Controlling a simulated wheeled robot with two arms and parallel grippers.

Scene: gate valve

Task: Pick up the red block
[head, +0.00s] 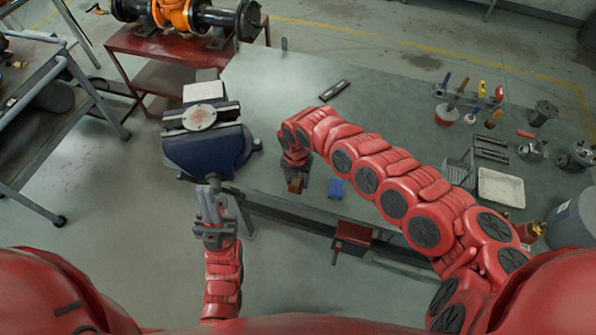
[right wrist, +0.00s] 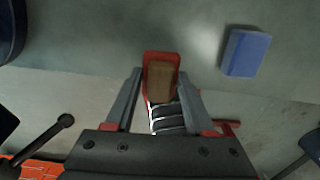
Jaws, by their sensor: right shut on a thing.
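The red block (right wrist: 161,75), with a brownish face toward the camera, sits between the fingertips of my right gripper (right wrist: 161,78) in the right wrist view. The fingers are shut on its sides. In the head view the block (head: 296,185) shows small under my right gripper (head: 296,176), at the near edge of the grey-green workbench (head: 290,85). Whether it touches the bench top cannot be told. My left gripper (head: 208,203) is empty, below the blue vise; its fingers point up the picture, and their gap is unclear.
A blue block (head: 336,188) lies just right of the red block, also in the right wrist view (right wrist: 246,52). The blue vise (head: 208,150) stands at the left bench corner. Tools, a white tray (head: 501,187) and cans crowd the right side. The bench's middle back is mostly clear.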

